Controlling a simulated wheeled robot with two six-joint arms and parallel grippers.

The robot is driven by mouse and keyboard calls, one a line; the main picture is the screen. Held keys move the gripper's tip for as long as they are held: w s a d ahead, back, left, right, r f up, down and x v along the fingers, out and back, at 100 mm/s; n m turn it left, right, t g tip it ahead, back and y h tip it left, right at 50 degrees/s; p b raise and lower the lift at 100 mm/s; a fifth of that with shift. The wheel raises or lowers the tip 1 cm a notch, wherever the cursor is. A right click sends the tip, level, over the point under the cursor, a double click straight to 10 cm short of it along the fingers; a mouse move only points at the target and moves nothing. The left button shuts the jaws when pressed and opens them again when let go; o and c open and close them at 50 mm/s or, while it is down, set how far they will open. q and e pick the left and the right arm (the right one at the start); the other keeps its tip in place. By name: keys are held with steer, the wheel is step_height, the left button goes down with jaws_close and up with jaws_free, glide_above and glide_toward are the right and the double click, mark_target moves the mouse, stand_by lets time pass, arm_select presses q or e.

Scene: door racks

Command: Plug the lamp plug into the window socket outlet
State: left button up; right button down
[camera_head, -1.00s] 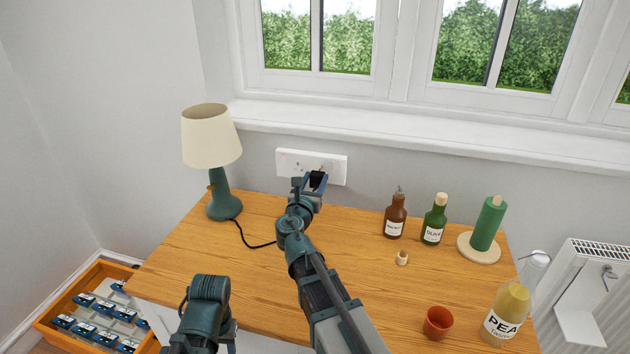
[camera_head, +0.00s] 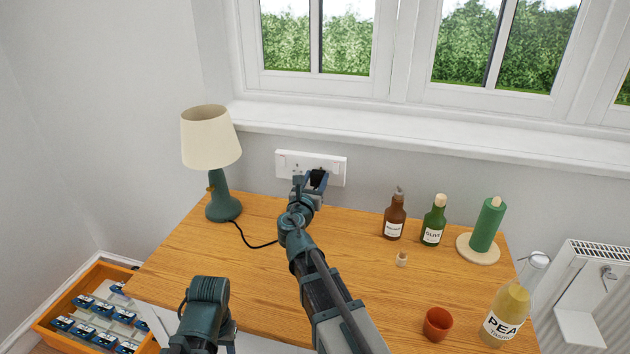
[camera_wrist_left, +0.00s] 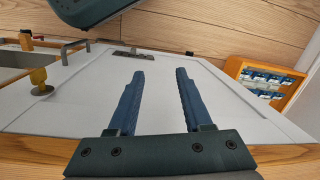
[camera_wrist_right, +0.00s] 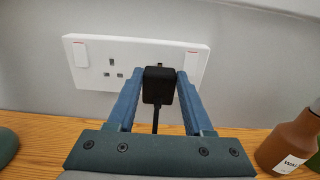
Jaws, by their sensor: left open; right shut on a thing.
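The window socket outlet (camera_head: 290,165) is a white double wall plate above the back edge of the wooden table. It also shows in the right wrist view (camera_wrist_right: 90,60), with its left socket holes bare. The black lamp plug (camera_wrist_right: 158,85) is between the fingers of my right gripper (camera_wrist_right: 160,82), which is shut on it. The plug is in front of the right socket and covers most of it; I cannot tell whether its pins are in. My right gripper (camera_head: 316,180) is at the plate in the head view. My left gripper (camera_wrist_left: 158,85) is open and empty.
The teal lamp (camera_head: 222,190) stands on the table (camera_head: 190,250) at the left, its cord running behind my right arm. Bottles (camera_head: 394,218) and a green roll (camera_head: 488,225) stand at the right. An orange crate (camera_head: 55,300) is at lower left.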

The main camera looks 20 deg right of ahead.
steer(key=shift+x, duration=1)
steer(key=shift+c, duration=1.1)
jaws_free()
steer(key=v, duration=1.3)
steer(key=shift+s+a, duration=0.25)
steer(key=shift+r, duration=0.1)
